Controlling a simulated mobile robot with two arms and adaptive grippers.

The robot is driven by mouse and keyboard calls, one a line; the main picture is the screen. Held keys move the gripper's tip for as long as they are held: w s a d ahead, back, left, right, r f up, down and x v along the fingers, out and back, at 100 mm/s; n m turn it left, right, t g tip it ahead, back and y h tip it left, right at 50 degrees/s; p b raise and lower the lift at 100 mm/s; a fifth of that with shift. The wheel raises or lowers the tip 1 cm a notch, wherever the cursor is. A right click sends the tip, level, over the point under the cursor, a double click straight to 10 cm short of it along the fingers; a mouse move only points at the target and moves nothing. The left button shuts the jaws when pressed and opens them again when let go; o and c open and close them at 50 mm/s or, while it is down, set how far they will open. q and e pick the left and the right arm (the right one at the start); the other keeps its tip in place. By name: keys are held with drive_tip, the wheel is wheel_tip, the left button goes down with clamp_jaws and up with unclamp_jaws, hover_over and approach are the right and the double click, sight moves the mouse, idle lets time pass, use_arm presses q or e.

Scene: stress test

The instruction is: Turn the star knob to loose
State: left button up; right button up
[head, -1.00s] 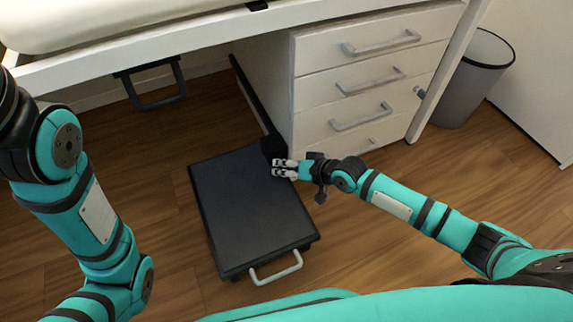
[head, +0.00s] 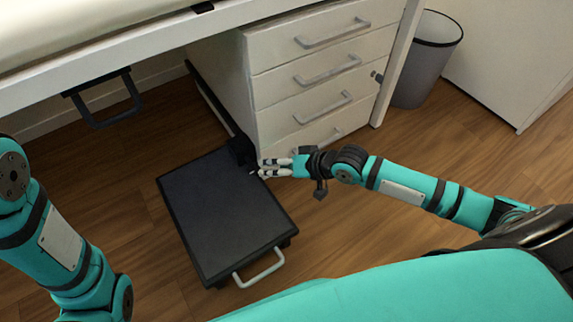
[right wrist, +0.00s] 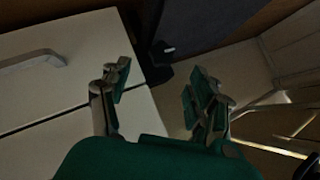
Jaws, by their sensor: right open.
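My right gripper (head: 268,168) is open and empty, low beside the drawer front. Its two fingers, also seen in the right wrist view (right wrist: 160,100), point toward a black block (head: 241,151) at the far right corner of a flat dark platform. In the right wrist view this block (right wrist: 158,68) shows beyond the gap between the fingers, with a small pale-tipped part (right wrist: 165,50) on it. I cannot make out a star shape or any loose marking there. A small dark knob-like part (head: 377,77) also sits at the desk leg. My left gripper is out of view.
The dark platform (head: 225,210) with a pale handle (head: 260,268) lies on the wood floor. A white drawer unit (head: 325,75) stands right behind the gripper. A grey bin (head: 425,65) stands at the back right.

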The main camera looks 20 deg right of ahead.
drive_tip(key=shift+v, duration=1.95)
